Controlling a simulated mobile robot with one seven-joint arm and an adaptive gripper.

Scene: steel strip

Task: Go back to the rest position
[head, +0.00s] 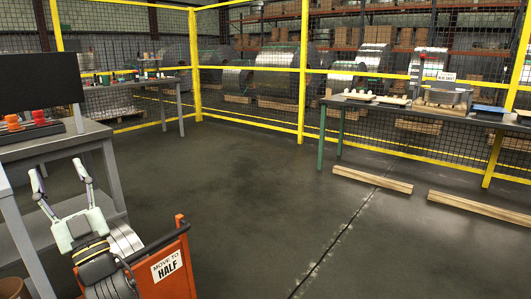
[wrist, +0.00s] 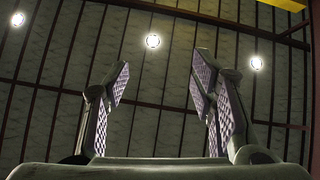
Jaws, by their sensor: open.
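My gripper (head: 60,172) is at the lower left of the head view, fingers spread and pointing up. It is open and nothing is between its fingers. In the wrist view my gripper (wrist: 160,85) shows two separated padded fingers against the ceiling. It is beside the grey table (head: 60,148) at the left, apart from the objects on it.
The grey table carries a dark monitor (head: 38,80) and orange-red items (head: 12,122). An orange cart (head: 165,268) with a "MOVE TO HALF" sign is close by. Wooden beams (head: 372,179) lie on the right floor. A yellow-framed fence (head: 302,70) stands behind. The middle floor is clear.

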